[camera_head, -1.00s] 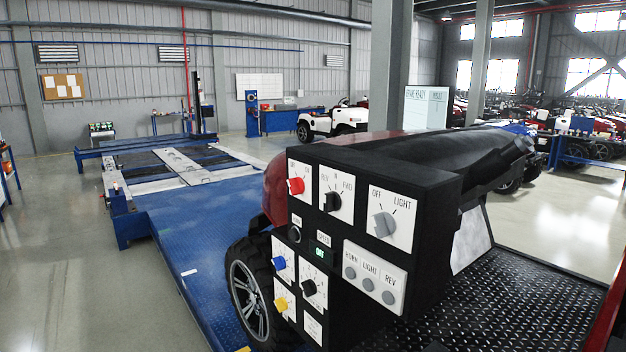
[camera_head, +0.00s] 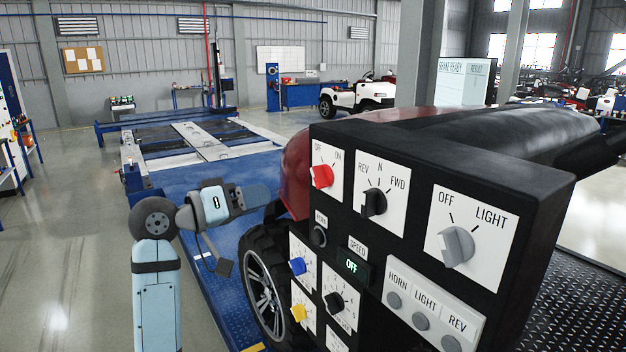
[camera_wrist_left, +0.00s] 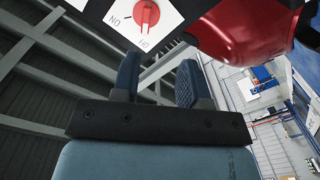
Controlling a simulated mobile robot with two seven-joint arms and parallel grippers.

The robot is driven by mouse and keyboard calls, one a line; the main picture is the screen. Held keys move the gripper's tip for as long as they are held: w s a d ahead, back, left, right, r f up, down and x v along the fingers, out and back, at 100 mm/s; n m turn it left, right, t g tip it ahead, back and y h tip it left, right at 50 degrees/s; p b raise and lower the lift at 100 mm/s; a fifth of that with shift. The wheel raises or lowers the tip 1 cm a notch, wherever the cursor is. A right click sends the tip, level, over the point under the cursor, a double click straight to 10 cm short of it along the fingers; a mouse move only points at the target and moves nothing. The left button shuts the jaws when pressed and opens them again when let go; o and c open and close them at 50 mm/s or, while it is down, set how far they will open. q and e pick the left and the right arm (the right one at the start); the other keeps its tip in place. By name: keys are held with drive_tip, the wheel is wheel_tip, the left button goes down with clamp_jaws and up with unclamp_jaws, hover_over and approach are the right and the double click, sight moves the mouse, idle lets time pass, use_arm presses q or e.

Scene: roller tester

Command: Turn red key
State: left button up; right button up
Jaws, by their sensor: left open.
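The red key (camera_head: 322,176) sits on a white OFF/ON plate at the upper left of the black control panel (camera_head: 345,215). In the left wrist view the red key (camera_wrist_left: 146,13) shows at the top edge, ahead of the fingers. My left gripper (camera_head: 262,196) is raised to the left of the panel, apart from the key, at a slightly lower level. In the left wrist view its two blue fingers (camera_wrist_left: 160,80) stand apart with nothing between them. My right gripper is not in view.
Near the red key are a black REV/N/FWD knob (camera_head: 374,203), a grey light knob (camera_head: 456,246), a blue knob (camera_head: 298,266) and a yellow knob (camera_head: 299,313). A red vehicle body (camera_head: 296,172) and a tyre (camera_head: 262,280) lie behind the panel's left edge.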

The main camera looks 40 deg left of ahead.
sight(313, 175)
use_arm(q)
drive_tip(key=shift+h, duration=0.3)
drive_tip(key=p+x, duration=0.1)
drive_tip(key=x, duration=0.2)
drive_tip(key=r+p+x, duration=0.1)
drive_tip(key=x, duration=0.3)
drive_tip(key=r+p+x, duration=0.1)
drive_tip(key=x, duration=0.3)
drive_tip(key=shift+w+d+r, duration=0.15)
drive_tip(key=shift+d+r, duration=0.05)
drive_tip(key=shift+w+d, duration=0.2)
drive_tip(key=shift+w, duration=0.25)
